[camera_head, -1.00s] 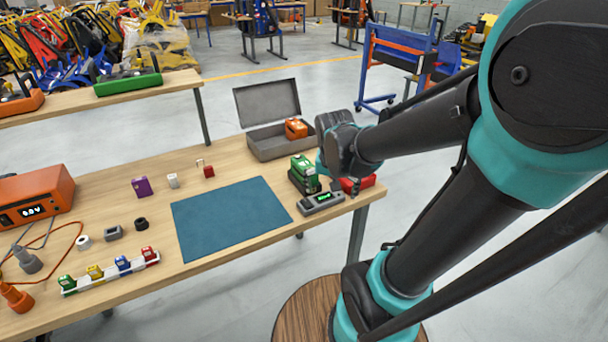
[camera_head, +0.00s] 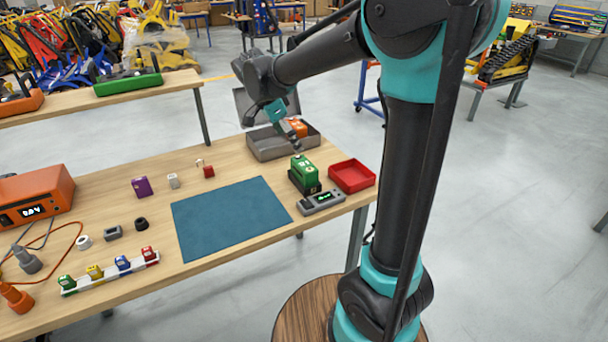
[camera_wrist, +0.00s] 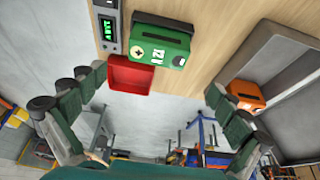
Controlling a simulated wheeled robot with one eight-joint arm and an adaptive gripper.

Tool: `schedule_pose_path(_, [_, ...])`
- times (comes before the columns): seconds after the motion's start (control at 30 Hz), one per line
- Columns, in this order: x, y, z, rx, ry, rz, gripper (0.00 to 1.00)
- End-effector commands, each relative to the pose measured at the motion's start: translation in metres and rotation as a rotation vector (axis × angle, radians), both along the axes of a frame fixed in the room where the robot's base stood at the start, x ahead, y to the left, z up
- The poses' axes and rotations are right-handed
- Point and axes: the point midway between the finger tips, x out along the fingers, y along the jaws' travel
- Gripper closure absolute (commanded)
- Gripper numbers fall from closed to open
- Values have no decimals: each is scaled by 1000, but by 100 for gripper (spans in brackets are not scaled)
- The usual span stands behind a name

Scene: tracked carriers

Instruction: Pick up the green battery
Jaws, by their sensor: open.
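The green battery (camera_head: 304,169) sits upright on a black base (camera_head: 304,186) at the right end of the workbench. In the wrist view the green battery (camera_wrist: 160,43) is at the top centre, beyond and between my fingers. My gripper (camera_wrist: 158,100) is open and empty, with its fingers spread wide at left and right. In the head view my gripper (camera_head: 291,138) is above and behind the battery, near the grey case, apart from the battery.
A grey device (camera_head: 321,202) with a lit display is in front of the battery. A red tray (camera_head: 351,176) stands right of it. The open grey case (camera_head: 266,147) holding an orange battery (camera_head: 298,128) is behind. A blue mat (camera_head: 229,216) lies left, bare.

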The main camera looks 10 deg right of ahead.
Motion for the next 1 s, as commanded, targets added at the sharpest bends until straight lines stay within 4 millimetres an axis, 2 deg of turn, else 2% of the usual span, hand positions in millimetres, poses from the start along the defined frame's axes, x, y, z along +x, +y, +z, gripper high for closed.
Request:
schedule_pose_path(0.1, [4,-10,-23,0,0,-2,0])
schedule_pose_path(0.3, [8,-22,-54,0,1,-1,0])
schedule_pose_path(0.57, [10,-28,-70,0,0,1,0])
schedule_pose_path(0.83, [16,-44,-103,0,0,0,0])
schedule_pose_path(1.0, [17,-48,-113,0,0,0,0])
